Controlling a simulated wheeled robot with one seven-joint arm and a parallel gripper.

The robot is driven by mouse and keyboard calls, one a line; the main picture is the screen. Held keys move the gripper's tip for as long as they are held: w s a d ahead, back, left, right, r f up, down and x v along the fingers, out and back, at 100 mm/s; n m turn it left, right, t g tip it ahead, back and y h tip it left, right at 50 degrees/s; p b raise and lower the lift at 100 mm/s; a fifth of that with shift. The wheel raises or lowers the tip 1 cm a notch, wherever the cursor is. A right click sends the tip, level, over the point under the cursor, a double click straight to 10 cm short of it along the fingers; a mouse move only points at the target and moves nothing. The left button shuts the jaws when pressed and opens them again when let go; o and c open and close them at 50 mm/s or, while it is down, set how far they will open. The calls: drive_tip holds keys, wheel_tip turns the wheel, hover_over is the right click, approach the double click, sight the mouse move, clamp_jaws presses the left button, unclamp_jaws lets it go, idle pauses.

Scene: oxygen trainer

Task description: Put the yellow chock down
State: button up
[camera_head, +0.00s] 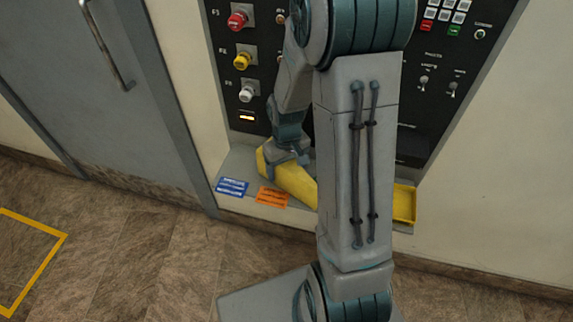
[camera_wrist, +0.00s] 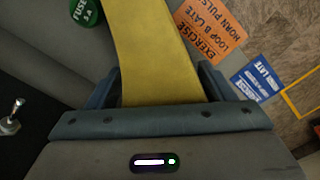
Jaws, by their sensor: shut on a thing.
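The yellow chock (camera_head: 295,183) is a long yellow piece low over the grey ledge under the control panel. My gripper (camera_head: 287,157) is shut on its left part. In the wrist view the chock (camera_wrist: 150,45) runs up and away between the two fingers of my gripper (camera_wrist: 158,85). My arm hides the chock's right end in the head view. I cannot tell whether its underside touches the ledge.
A yellow tray-like thing (camera_head: 405,204) shows on the ledge, right of my arm. A blue card (camera_head: 232,187) and an orange card (camera_head: 271,197) lie at the ledge's front left. The black panel (camera_head: 455,50) with knobs and switches rises behind. A grey door (camera_head: 95,90) stands left.

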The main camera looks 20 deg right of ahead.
drive_tip(key=shift+f, duration=0.15)
drive_tip(key=o, duration=1.6)
drive_tip(key=shift+c, duration=0.2)
